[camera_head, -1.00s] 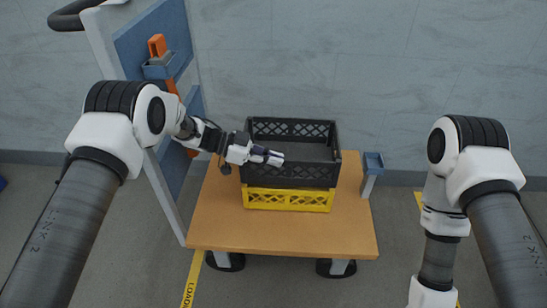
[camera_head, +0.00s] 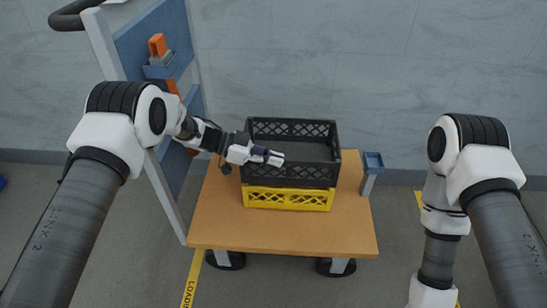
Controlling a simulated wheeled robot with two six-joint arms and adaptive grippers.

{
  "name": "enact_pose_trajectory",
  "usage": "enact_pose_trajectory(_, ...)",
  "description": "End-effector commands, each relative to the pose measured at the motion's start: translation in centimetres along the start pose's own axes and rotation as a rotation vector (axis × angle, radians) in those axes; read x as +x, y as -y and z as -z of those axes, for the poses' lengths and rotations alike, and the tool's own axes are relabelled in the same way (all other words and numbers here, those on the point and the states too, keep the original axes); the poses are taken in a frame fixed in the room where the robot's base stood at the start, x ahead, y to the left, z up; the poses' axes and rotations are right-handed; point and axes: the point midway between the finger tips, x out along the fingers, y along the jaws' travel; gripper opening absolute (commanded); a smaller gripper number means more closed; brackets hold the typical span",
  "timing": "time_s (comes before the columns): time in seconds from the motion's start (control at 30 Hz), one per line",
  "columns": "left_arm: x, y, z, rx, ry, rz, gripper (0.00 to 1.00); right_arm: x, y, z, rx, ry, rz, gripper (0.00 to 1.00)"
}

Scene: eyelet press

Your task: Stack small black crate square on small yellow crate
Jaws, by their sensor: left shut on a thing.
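The small black crate (camera_head: 300,175) sits upright on top of the small yellow crate (camera_head: 288,199), on the wooden top of a cart. Seen from here, their front faces line up closely, with the black crate perhaps slightly to the left. The yellow crate shows only its front face; the rest is hidden under the black crate. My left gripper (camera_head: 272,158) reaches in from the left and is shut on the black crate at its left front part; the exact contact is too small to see. My right gripper is out of view; only my right arm shows, at the right edge.
The cart's wooden top (camera_head: 285,238) is bare in front of the crates. A blue upright panel (camera_head: 150,35) with an orange-handled tool (camera_head: 158,45) stands at the cart's left. A small blue holder (camera_head: 372,162) stands at its right corner. A wall is behind.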

Motion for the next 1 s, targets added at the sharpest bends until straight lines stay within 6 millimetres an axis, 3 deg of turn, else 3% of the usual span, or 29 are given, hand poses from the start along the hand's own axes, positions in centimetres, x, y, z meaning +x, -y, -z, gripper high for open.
enact_pose_trajectory(1.0, 0.4, 0.0, -1.1, 0.002, -0.001, 0.001, 0.0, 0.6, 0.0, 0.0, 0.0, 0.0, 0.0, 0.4)
